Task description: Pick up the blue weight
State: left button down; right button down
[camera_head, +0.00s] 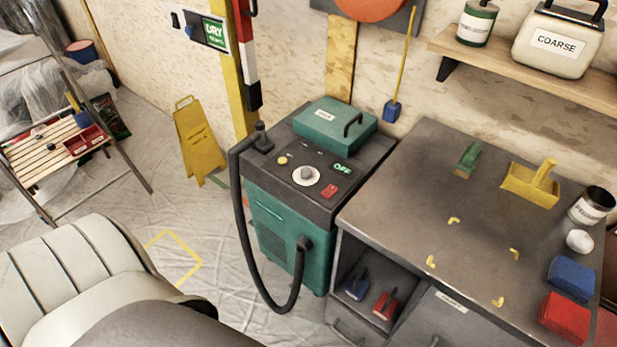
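Several blue things are in view, and I cannot tell for sure which is the blue weight. A small blue piece with an upright grip (357,284) sits in the open cubby of the grey workbench (400,212), left of a similar red piece (385,304). A blue block (572,278) lies on the bench top at the right, behind a red block (565,318). A small blue piece (392,111) is at the lower end of a slanted yellow rod by the wall. Neither gripper is in view.
A green machine (275,222) with a black hose stands left of the bench. A yellow floor sign (198,140) and a slatted wooden stand (50,145) are further left. Yellow tape (183,260) marks the sheeted floor. The bench's middle holds only small yellow marks.

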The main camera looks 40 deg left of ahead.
aim_at(359, 282)
jog(key=k+j+u, duration=0.15)
jog(key=u, duration=0.3)
jog(key=k+j+u, duration=0.1)
jog(key=j+u, duration=0.15)
jog(key=j, duration=0.2)
jog(key=j+u, duration=0.3)
jog(key=j, duration=0.2)
